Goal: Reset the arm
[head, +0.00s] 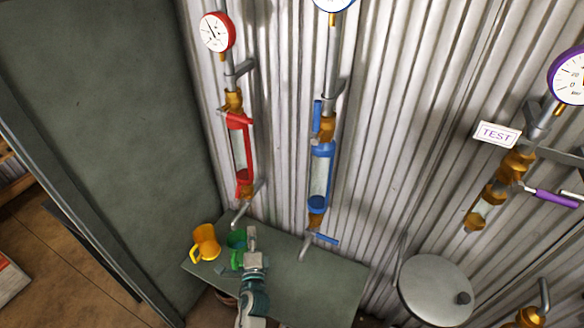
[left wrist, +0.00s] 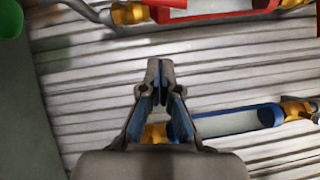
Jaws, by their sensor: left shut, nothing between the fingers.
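My left gripper (head: 251,232) reaches up from the bottom of the head view, in front of the small green table and below the red and blue risers. In the left wrist view its fingertips (left wrist: 160,66) meet with nothing between them. The corrugated wall (left wrist: 90,90) lies beyond them. The red riser (left wrist: 215,10) crosses the top of that view and the blue riser (left wrist: 230,121) lies at the lower right, partly behind the fingers. My right gripper is in neither view.
A yellow mug (head: 206,243) and a green mug (head: 237,239) stand on the table (head: 330,275); my gripper partly covers the green one. A purple-handled riser (head: 515,165) with a TEST tag (head: 495,133) is at right, above a round metal lid (head: 435,285).

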